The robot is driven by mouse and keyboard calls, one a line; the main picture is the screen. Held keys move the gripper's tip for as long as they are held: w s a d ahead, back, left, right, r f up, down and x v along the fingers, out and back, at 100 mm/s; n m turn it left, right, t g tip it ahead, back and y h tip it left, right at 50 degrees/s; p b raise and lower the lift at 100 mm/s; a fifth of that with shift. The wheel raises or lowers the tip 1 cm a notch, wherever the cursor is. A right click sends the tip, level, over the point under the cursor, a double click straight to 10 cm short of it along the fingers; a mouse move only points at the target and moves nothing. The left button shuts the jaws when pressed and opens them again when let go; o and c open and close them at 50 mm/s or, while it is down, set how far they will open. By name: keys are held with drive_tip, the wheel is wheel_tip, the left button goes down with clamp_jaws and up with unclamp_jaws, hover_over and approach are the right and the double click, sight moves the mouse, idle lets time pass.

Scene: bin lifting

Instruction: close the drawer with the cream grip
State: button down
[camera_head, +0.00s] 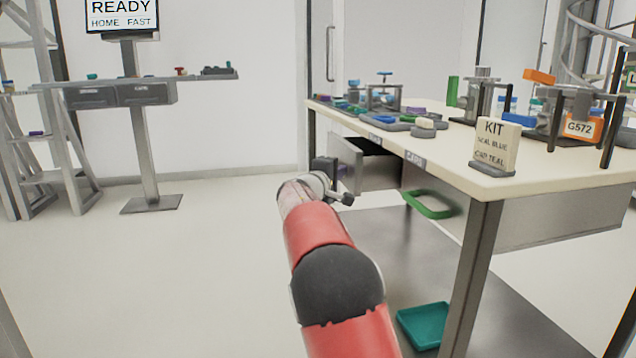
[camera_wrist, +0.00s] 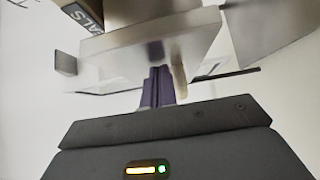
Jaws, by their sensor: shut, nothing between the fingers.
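The open drawer (camera_head: 348,163) sticks out from under the far part of the workbench, its dark inside showing. In the wrist view its pale grey front panel (camera_wrist: 150,42) spans the upper middle. A cream grip (camera_wrist: 180,84) stands just right of my fingers, partly hidden; I cannot tell whether they touch. My gripper (camera_wrist: 158,72) is shut and empty, its purple fingers pointing at the drawer front. In the head view the arm reaches to the drawer's left side, and the fingertips and cream grip cannot be made out.
A second drawer front (camera_head: 545,215) with a green handle (camera_head: 430,205) lies nearer under the bench (camera_head: 440,150). A teal tray (camera_head: 423,325) rests on the lower shelf. The floor (camera_head: 210,260) left of the bench is clear. A stand with a screen is at the back left.

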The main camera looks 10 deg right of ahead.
sight(370, 170)
drive_tip(key=d+b, duration=0.2)
drive_tip(key=d, duration=0.6)
drive_tip(key=shift+w+d, duration=0.1)
drive_tip(key=shift+d, duration=0.2)
